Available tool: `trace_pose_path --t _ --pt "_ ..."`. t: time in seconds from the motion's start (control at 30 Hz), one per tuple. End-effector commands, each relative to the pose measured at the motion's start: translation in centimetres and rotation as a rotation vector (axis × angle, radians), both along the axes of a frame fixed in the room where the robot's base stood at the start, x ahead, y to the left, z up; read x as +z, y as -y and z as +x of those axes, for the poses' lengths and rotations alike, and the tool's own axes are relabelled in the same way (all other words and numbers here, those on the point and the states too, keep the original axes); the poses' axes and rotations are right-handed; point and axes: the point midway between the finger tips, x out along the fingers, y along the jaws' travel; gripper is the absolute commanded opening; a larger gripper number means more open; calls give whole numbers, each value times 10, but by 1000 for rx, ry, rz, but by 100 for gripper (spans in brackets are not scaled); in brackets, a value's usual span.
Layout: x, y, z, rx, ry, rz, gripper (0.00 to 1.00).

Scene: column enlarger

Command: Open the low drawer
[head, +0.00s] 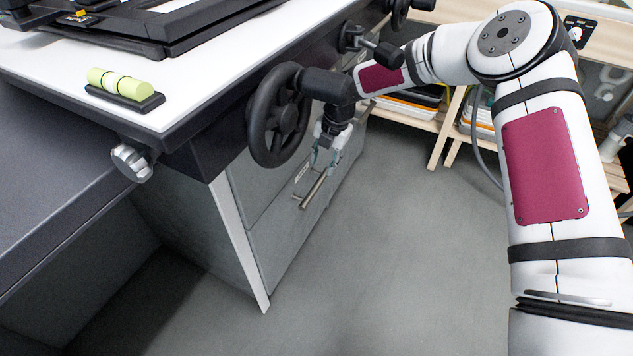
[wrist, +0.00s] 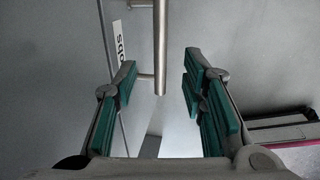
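The grey cabinet under the table has a drawer front (head: 283,225) with a metal bar handle (head: 313,190) and a small white label. This front appears to be the low drawer, below a seam, and it looks shut. My gripper (head: 326,152) points down beside the cabinet, just above the handle in the head view. In the wrist view, my gripper (wrist: 160,85) is open, with teal pads apart. The handle (wrist: 160,45) runs between the two fingers in that picture, its end in the gap. I see no finger touching it.
A black handwheel (head: 277,115) and a dark knob (head: 388,54) stick out from the table edge close to my wrist. Wooden shelves (head: 440,125) stand behind. The grey floor (head: 385,260) before the drawer is clear. A green level (head: 121,84) lies on the white tabletop.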

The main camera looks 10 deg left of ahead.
Motion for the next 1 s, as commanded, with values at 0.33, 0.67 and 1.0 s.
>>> trace_pose_path --t 0.33,0.67,1.0 --pt "-71 -13 4 0 -1 -1 38" --pt "-100 -19 7 0 0 0 38" --pt "-101 -19 7 0 0 0 31"
